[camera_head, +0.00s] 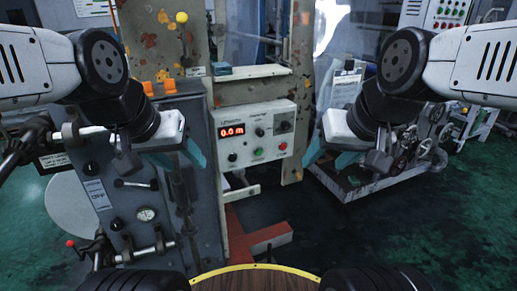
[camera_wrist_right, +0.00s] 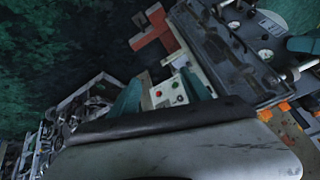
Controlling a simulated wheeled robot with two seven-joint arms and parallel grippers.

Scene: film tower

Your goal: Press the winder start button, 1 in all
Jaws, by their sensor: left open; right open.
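The winder control panel (camera_head: 255,134) is a pale box with a red lit display reading 0.0 m. Along its lower edge are a dark knob, a green button (camera_head: 258,152) and a red button (camera_head: 283,146). The button labels are too small to read. In the right wrist view the panel (camera_wrist_right: 168,93) shows beyond the fingers, with a red and a green button visible. My left gripper (camera_head: 182,160) is open and empty, left of the panel. My right gripper (camera_head: 328,158) is open and empty, right of the panel. Neither visibly touches a button.
A grey machine cabinet (camera_head: 120,205) with gauge and levers stands at the left, near my left arm. A wheeled machine (camera_head: 375,170) stands at the right. A red base piece (camera_head: 265,240) lies below the panel. Green floor (camera_head: 440,235) is open at lower right.

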